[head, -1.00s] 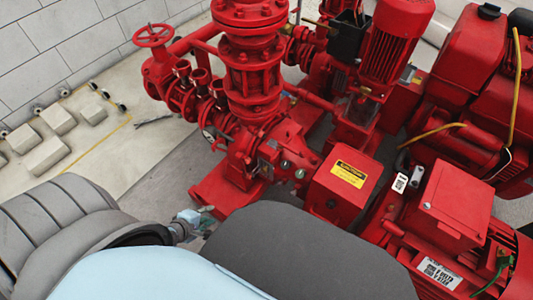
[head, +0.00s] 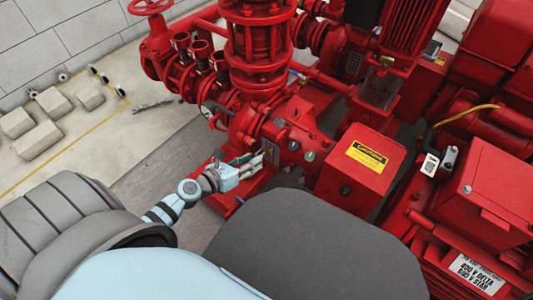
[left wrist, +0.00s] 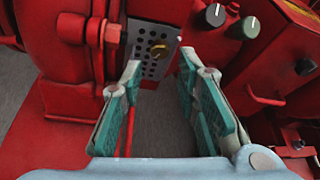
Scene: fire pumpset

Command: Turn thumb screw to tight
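A small brass thumb screw (left wrist: 158,49) sits on a grey perforated plate (left wrist: 148,70) on the red pump, at the top centre of the left wrist view. My left gripper (left wrist: 160,65) is open and empty, its two green-padded fingers on either side of the view's centre. The thumb screw appears between and beyond the fingertips, with no visible contact. In the head view, my left gripper (head: 260,161) is beside the red pump body; I cannot make out the screw there. My right gripper is not in view.
Dark knobs (left wrist: 250,26) stand to the right of the plate, with a red box with a yellow label (head: 361,172) nearby. Red pipes and a bolted flange (left wrist: 95,35) crowd the left. Pale blocks (head: 36,133) lie on the floor at far left.

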